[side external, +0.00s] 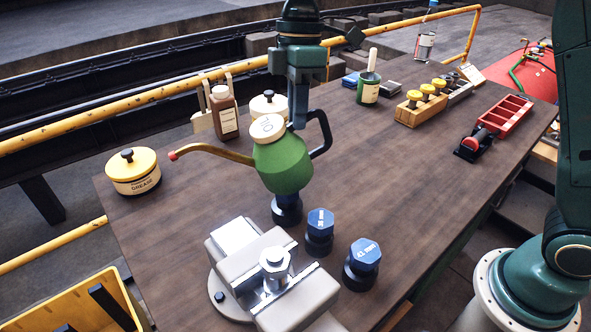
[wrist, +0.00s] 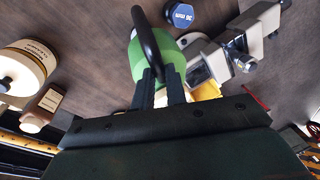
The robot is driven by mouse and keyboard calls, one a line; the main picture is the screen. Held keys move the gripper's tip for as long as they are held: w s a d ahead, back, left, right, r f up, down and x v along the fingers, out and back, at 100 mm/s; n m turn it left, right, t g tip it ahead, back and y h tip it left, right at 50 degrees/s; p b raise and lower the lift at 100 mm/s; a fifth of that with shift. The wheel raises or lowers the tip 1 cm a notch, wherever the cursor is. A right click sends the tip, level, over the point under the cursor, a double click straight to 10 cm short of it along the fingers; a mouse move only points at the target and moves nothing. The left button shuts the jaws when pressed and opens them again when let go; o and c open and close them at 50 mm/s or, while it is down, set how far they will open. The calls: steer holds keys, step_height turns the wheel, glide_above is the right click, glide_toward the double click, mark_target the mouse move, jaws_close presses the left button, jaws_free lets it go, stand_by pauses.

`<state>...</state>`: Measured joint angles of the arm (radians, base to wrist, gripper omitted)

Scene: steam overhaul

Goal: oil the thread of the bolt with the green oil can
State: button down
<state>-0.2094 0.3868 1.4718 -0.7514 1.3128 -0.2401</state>
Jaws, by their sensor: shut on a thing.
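The green oil can (side external: 284,166) is held in the air above the table, its body slightly tilted in the side view. Its long spout with a red tip (side external: 173,156) points left, away from the bolt. My gripper (side external: 300,118) is shut on the can's black handle (side external: 325,135); the fingers also show at the handle in the wrist view (wrist: 161,85). The metal bolt (side external: 275,262) stands upright between the jaws of the grey vise (side external: 300,308). The bolt shows at the right in the wrist view (wrist: 245,63). Its thread cannot be made out clearly.
Blue sockets (side external: 319,232) stand right of and behind the vise. A yellow-lidded grease tin (side external: 133,172), a brown bottle (side external: 222,112) and a cream-lidded tin (side external: 268,105) stand left and behind. A red tray (side external: 504,116) lies far right. The table's middle right is clear.

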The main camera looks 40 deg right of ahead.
steer(key=n, duration=0.1)
steer(key=a+r+n+h, duration=0.1)
steer(key=n, duration=0.1)
steer(key=shift+s+a+r+g, duration=0.1)
steer(key=shift+s+a+g, duration=0.15)
steer(key=shift+s+g, duration=0.1)
steer(key=shift+s+a+r+n+h, duration=0.1)
steer(key=shift+a+r+n+h, duration=0.15)
steer(key=shift+n, duration=0.5)
steer(key=shift+s+a+r+n+h, duration=0.15)
steer(key=shift+n+h, duration=0.1)
steer(key=shift+n, duration=0.5)
steer(key=shift+r+n, duration=0.15)
steer(key=shift+n, duration=0.15)
